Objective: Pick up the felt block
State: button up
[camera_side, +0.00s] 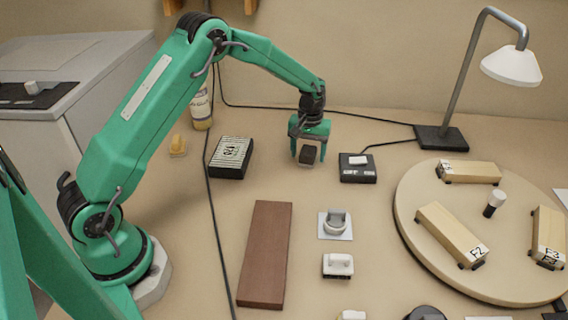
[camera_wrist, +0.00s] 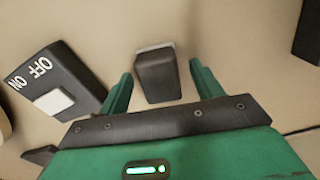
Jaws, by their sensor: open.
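The felt block (camera_side: 307,155) is a small dark block at my gripper, toward the back of the bench. In the wrist view the block (camera_wrist: 158,76) has a dark body with a pale strip along its far edge. My gripper (camera_side: 308,142) points down at it with the jaws open. In the wrist view the green fingers of my gripper (camera_wrist: 160,82) stand on either side of the block, with a gap showing on each side. I cannot tell how high the fingertips are above the bench.
A black ON/OFF switch box (camera_side: 357,170) stands close to the right, also in the wrist view (camera_wrist: 50,85). A black box marked 120 (camera_side: 231,157) lies to the left. A round wooden turntable (camera_side: 410,232) with wooden blocks is at right. A brown board (camera_side: 266,252) lies in front.

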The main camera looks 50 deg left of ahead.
aim_at(309, 150)
jog(key=c, duration=1.1)
jog(key=shift+r, duration=0.1)
jog(key=shift+r, duration=0.4)
notch_tip(309, 150, up, 3)
jog(key=shift+r, duration=0.1)
jog(key=s+d+r, duration=0.1)
jog(key=d+r, duration=0.1)
jog(key=d, duration=0.1)
jog(key=s+d+r, duration=0.2)
jog(key=d, duration=0.2)
jog(key=s+d+r, duration=0.2)
jog(key=d+r, duration=0.1)
jog(key=shift+s+d, duration=0.15)
jog(key=shift+d, duration=0.1)
